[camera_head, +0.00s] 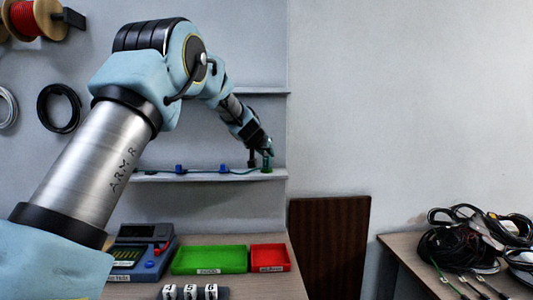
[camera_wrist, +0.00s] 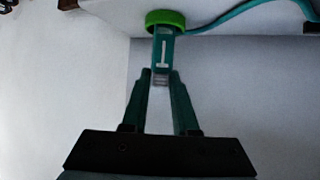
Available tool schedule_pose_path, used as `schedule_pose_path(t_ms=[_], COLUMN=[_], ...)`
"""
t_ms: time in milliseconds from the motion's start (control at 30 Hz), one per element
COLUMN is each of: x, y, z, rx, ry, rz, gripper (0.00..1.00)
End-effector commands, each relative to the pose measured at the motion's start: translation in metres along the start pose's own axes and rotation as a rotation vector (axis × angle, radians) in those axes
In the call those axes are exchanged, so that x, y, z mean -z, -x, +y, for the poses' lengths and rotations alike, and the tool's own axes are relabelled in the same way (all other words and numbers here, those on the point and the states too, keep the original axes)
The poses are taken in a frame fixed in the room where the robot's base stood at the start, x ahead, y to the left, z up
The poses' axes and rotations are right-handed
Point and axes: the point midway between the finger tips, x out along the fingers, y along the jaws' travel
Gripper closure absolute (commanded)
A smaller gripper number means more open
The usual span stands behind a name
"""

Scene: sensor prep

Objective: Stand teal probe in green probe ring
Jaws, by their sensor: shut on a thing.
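The teal probe (camera_wrist: 164,50) is between the two fingers of my gripper (camera_wrist: 161,78), which is shut on it. In the wrist view its far end meets the green probe ring (camera_wrist: 165,17); I cannot tell how deep it sits inside. In the head view my gripper (camera_head: 267,150) is at the right end of the lower wall shelf, directly above the green ring (camera_head: 266,170). The probe is small there and mostly hidden by the fingers, and looks about upright.
A teal cable (camera_wrist: 238,15) runs from beside the ring along the lower shelf (camera_head: 190,177), past blue clips (camera_head: 179,168). An upper shelf (camera_head: 258,90) is above. Below are a green tray (camera_head: 209,260), a red tray (camera_head: 270,258) and a blue-grey instrument (camera_head: 140,252). Coiled cables (camera_head: 455,245) lie at right.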

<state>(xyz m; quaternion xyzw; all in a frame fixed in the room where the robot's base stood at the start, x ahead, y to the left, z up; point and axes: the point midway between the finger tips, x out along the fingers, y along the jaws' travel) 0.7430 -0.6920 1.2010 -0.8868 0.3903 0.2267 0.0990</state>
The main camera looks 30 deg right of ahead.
Motion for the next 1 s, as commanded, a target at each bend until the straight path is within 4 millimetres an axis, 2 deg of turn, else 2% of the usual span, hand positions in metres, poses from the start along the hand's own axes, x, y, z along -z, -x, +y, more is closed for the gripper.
schedule_pose_path(t_ms=[333, 367, 600, 1000], x=[-0.0040, -0.0025, -0.0023, -0.0001], y=[-0.0021, -0.0013, -0.0011, 0.0049], z=[-0.0001, 0.0000, 0.0000, 0.0000], rx=[0.000, 0.000, 0.000, 0.000], ry=[0.001, 0.001, 0.001, 0.000], rz=[0.001, 0.000, 0.000, 0.001], gripper=[1.00, 0.69, 0.42, 0.42])
